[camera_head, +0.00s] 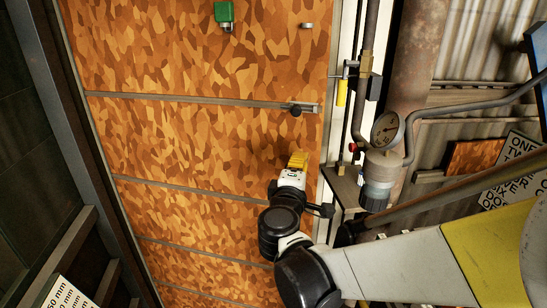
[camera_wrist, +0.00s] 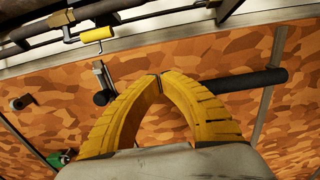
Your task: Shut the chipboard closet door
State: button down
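The orange-brown chipboard door panel (camera_head: 200,135), crossed by thin metal strips, fills the left and middle of the head view and much of the wrist view (camera_wrist: 205,55). My gripper (camera_head: 298,158) is over the panel near its right edge. Its yellow fingers (camera_wrist: 160,78) meet at their tips in the wrist view. A dark bar handle (camera_wrist: 255,79) runs behind the fingers, partly hidden by them. Its end (camera_head: 326,210) shows beside my wrist. I cannot tell whether the fingers touch it. A dark knob (camera_head: 296,110) sits on a strip near the edge.
A green padlock-like item (camera_head: 224,13) is on the panel at the top. Right of the panel are a pale frame, a yellow-handled valve (camera_head: 341,92), a gauge (camera_head: 386,129) and a rusty pipe (camera_head: 415,70). A dark metal beam (camera_head: 68,110) runs along the left.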

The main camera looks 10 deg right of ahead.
aim_at(305, 146)
jog(key=b+x, duration=0.1)
jog(key=x, duration=0.3)
jog(key=shift+w+d+f, duration=0.15)
jog(key=shift+w, duration=0.15)
jog(key=shift+w+d+b, duration=0.25)
jog(key=shift+w+b, duration=0.05)
jog(key=shift+w, duration=0.4)
jog(key=shift+w, duration=0.3)
jog(key=w+d+y, duration=0.1)
jog(key=w+d, duration=0.2)
jog(key=w, duration=1)
jog(key=w+d+n+y+p, duration=0.1)
jog(key=w+d, duration=0.2)
jog(key=w, duration=1.1)
jog(key=shift+r+n+t, duration=0.25)
jog(key=shift+n+t, duration=0.05)
jog(key=shift+t, duration=0.1)
jog(key=shift+w+f, duration=0.1)
